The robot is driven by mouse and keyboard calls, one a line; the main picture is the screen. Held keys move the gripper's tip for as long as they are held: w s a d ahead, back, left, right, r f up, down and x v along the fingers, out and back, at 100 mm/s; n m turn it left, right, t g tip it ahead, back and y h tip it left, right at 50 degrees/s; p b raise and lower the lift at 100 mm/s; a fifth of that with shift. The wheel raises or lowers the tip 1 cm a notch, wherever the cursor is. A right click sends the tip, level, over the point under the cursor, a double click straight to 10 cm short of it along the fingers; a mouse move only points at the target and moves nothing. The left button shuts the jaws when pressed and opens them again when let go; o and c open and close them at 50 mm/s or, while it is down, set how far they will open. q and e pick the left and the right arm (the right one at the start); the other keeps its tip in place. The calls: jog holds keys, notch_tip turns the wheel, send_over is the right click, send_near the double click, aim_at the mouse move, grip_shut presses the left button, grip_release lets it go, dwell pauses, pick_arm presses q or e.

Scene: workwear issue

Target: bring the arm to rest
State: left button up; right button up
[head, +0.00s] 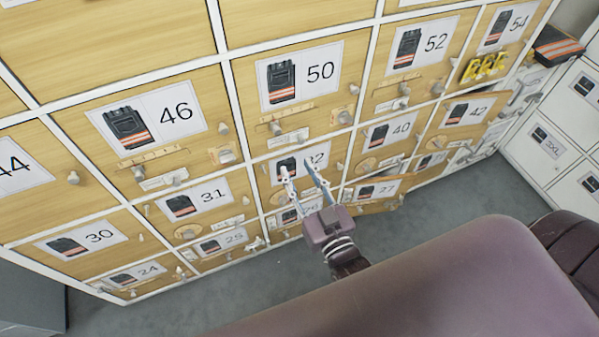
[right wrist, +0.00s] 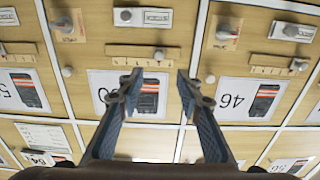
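My right gripper (head: 299,170) is open and empty. In the head view its two fingers point up the picture, in front of the wooden locker doors near the door numbered 32 (head: 317,160). In the right wrist view the spread fingers (right wrist: 158,88) show with nothing between them. Behind them are locker doors with picture labels, one reading 46 (right wrist: 236,100) upside down. Whether the fingertips touch a door cannot be told. My left gripper is not in view.
The wooden locker wall (head: 290,25) fills the upper left, with knobs and small holders sticking out. The door numbered 27 (head: 376,191) appears ajar. White lockers (head: 545,150) stand at the right, with a dark orange-striped item (head: 557,45) above. Grey floor (head: 440,215) is clear in front.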

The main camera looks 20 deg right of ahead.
dwell(0.3)
jog(key=s+a+f+n+g, duration=0.1)
jog(key=s+f+g, duration=0.25)
jog(key=f, duration=0.85)
jog(key=s+a+f+g+y, duration=0.1)
jog(key=s+f+g, duration=0.3)
jog(key=f, duration=0.7)
jog(key=s+f+n+g, duration=0.15)
jog(key=s+f, duration=0.35)
jog(key=f, duration=0.7)
jog(key=s+d+f+g, duration=0.4)
jog(key=s+f, duration=0.4)
jog(key=s, duration=0.4)
jog(key=s+d+f+g+h, duration=0.1)
jog(key=s+d+f+g, duration=0.3)
jog(key=s+f, duration=0.4)
jog(key=s+d, duration=0.1)
jog(key=s, duration=0.4)
jog(key=shift+d+f+h, duration=0.15)
jog(key=shift+f+h, duration=0.15)
jog(key=shift+f, duration=0.1)
jog(key=shift+m, duration=0.25)
